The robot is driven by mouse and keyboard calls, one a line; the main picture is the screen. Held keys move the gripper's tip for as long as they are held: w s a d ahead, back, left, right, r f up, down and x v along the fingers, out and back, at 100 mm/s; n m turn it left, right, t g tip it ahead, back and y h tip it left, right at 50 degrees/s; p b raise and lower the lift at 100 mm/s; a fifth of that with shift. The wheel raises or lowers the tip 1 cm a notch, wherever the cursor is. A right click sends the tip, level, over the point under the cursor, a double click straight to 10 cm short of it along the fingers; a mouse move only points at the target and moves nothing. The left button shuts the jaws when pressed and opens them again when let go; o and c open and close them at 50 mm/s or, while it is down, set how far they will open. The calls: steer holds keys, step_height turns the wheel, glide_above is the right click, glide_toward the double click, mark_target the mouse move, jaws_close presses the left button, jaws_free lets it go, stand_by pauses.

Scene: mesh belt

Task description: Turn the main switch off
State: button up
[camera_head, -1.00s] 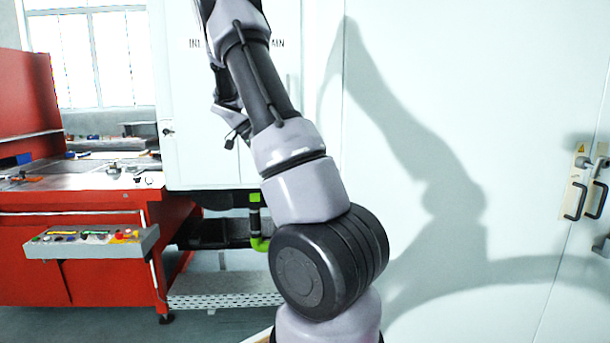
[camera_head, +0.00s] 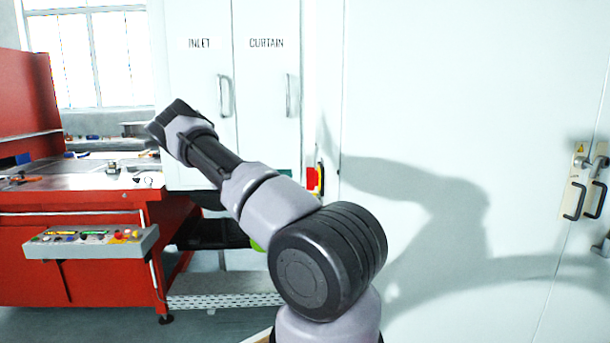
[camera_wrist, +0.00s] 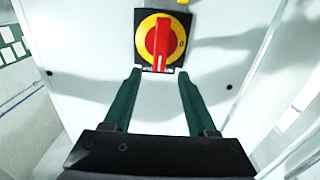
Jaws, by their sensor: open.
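The main switch is a red rotary handle (camera_wrist: 162,42) on a yellow round plate with a black square backing, mounted on a pale cabinet panel. In the wrist view its handle stands upright, at the top middle. My gripper (camera_wrist: 158,76) is open, its two green fingers pointing at the panel with the switch just beyond and between the fingertips. Nothing is between the fingers, and I see no contact with the handle.
White cabinet doors marked INLET and CURTAIN (camera_head: 266,90) with vertical handles stand behind my arm. A red machine with a grey button panel (camera_head: 90,240) is on the left. A large white wall with door handles (camera_head: 575,199) is on the right.

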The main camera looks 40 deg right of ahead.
mark_target(312, 179)
steer(key=x, duration=0.7)
steer(key=shift+s+d, duration=0.15)
steer(key=shift+d, duration=0.05)
jaws_close()
